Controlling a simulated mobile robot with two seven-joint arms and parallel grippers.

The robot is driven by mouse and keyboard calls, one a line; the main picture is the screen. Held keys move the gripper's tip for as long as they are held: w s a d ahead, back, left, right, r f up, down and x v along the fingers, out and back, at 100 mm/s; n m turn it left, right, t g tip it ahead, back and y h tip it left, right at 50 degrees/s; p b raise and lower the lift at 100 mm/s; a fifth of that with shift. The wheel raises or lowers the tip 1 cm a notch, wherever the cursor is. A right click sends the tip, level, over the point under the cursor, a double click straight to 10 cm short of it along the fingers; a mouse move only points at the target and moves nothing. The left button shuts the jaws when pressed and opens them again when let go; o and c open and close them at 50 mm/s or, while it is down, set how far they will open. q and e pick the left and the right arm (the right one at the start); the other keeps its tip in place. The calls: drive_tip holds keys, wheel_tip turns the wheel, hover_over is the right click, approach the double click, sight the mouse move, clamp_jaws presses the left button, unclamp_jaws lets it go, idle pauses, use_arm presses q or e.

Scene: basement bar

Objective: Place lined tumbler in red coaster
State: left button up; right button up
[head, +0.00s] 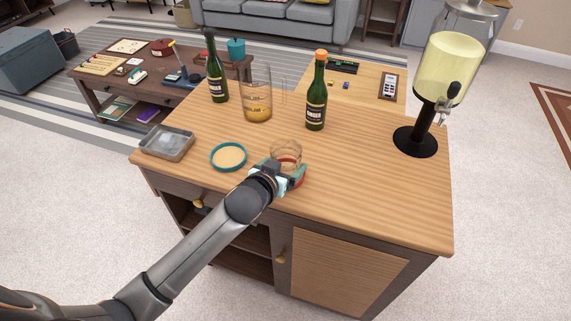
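The lined tumbler (286,151) is a clear glass with thin dark reddish lines, upright near the front edge of the wooden cabinet top. My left gripper (282,174) is at its near side and covers its lower part. I cannot tell whether the fingers are closed on the glass. A small piece of red rim (302,177) shows at the right of the gripper, below the tumbler. It looks like the red coaster, mostly hidden. I cannot tell whether the tumbler rests in it or is above it. My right gripper is not in view.
A teal-rimmed coaster (229,157) lies left of the tumbler, and a grey tray (167,143) lies further left. Behind stand a pitcher (257,95), green bottles (316,95) (216,72) and a drink dispenser (416,140). The top's right front is clear.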

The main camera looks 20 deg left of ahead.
use_arm(q)
drive_tip(key=o, duration=1.5)
drive_tip(key=shift+f, duration=0.15)
drive_tip(key=shift+r, duration=0.25)
drive_tip(key=shift+s, duration=0.4)
drive_tip(key=p+v, duration=0.1)
drive_tip(key=v, duration=1)
drive_tip(key=s+f+g, duration=0.1)
drive_tip(key=s+f, duration=0.4)
drive_tip(key=f, duration=0.2)
drive_tip(key=s+f+g, duration=0.1)
drive_tip(key=s+f, duration=0.4)
drive_tip(key=f, duration=0.2)
drive_tip(key=s+f+g+h, duration=0.1)
drive_tip(key=s+f, duration=0.4)
drive_tip(key=f, duration=0.3)
drive_tip(key=shift+m, duration=0.4)
